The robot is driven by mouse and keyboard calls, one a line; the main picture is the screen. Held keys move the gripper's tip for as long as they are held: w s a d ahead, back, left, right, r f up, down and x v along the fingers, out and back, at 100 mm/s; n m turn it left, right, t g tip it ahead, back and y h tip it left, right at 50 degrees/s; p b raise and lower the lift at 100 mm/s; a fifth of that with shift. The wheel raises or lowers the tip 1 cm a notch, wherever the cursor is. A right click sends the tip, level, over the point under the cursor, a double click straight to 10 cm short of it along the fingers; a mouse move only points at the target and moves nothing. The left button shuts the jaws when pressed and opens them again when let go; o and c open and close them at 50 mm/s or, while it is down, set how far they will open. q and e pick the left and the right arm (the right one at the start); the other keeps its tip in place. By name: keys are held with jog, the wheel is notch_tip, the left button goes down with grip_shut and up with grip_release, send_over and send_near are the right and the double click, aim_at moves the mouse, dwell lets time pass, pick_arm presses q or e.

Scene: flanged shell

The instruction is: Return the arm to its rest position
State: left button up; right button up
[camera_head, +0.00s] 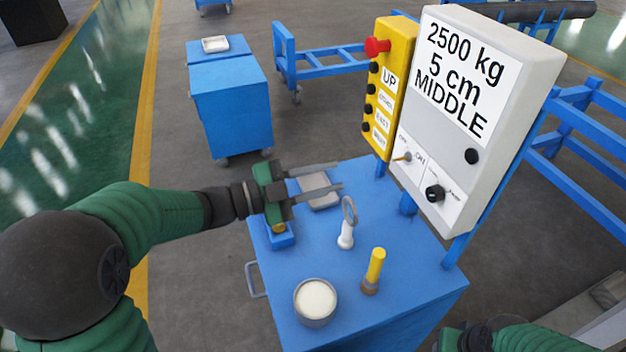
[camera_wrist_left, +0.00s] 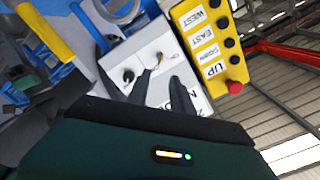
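My left arm (camera_head: 150,215) reaches in from the left over the blue cart top. Its gripper (camera_head: 338,177) is open, with two dark parallel fingers spread apart and nothing seen between them. The fingers pass above a small grey tray and point toward the control panels. In the left wrist view the gripper fingers (camera_wrist_left: 165,82) show in front of the white control box (camera_wrist_left: 140,60). Of my right arm, only a green part (camera_head: 530,340) and a dark end show at the bottom edge; its fingers cannot be made out.
The blue cart (camera_head: 410,290) carries the grey tray (camera_head: 322,201), a white ring-topped tool (camera_head: 346,238), a yellow-handled tool (camera_head: 375,266) and a cup (camera_head: 316,302). A yellow button panel (camera_head: 391,85) and white box (camera_head: 480,110) rise behind. Another blue cart (camera_head: 232,110) stands back left.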

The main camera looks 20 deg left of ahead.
pick_arm(q)
jog(key=v, duration=0.3)
jog(key=shift+w, duration=0.1)
